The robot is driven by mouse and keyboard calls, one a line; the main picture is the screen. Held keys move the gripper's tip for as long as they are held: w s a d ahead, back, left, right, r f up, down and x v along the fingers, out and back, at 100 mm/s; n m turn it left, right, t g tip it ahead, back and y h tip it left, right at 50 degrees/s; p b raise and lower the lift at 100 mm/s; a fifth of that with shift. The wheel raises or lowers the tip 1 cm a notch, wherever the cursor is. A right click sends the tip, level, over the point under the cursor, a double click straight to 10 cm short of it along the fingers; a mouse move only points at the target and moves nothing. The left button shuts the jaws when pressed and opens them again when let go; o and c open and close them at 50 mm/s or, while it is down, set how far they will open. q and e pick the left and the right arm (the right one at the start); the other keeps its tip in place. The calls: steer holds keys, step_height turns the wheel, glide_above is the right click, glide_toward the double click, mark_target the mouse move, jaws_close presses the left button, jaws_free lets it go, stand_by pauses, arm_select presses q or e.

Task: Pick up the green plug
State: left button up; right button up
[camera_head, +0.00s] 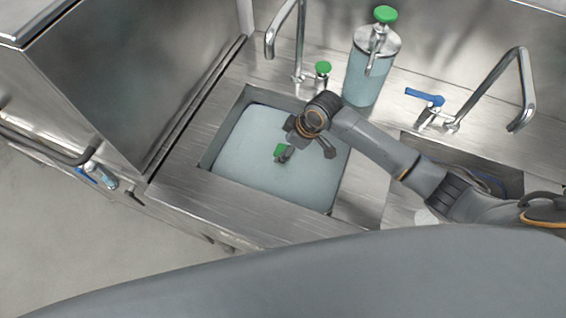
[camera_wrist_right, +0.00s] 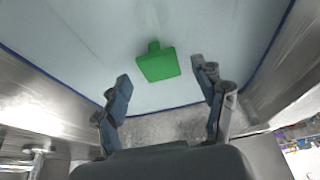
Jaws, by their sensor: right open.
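The green plug (camera_head: 280,149) shows in the head view over the light-blue sink basin, partly covered by my right gripper. In the right wrist view the green plug (camera_wrist_right: 157,64) is a flat green piece with a small stub at its far side, ahead of the fingertips and roughly midway between them. My right gripper (camera_head: 304,158) is above the basin with its fingers spread; in the wrist view the open right gripper (camera_wrist_right: 163,76) has nothing between its fingers. I cannot tell how high the plug is. My left gripper is not in view.
The sink basin (camera_head: 235,160) has steel rims around it. Behind it stand a faucet (camera_head: 298,50), a small green-topped knob (camera_head: 323,70) and a blue-filled dispenser (camera_head: 362,80). A second sink with a blue-handled tap (camera_head: 425,97) lies to the right. A steel machine (camera_head: 130,80) is on the left.

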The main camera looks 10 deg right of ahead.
steer(key=shift+x, duration=1.15)
steer(key=shift+a+f, duration=0.1)
steer(key=shift+f, duration=0.35)
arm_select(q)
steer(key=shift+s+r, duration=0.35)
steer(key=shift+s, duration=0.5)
arm_select(e)
jaws_close()
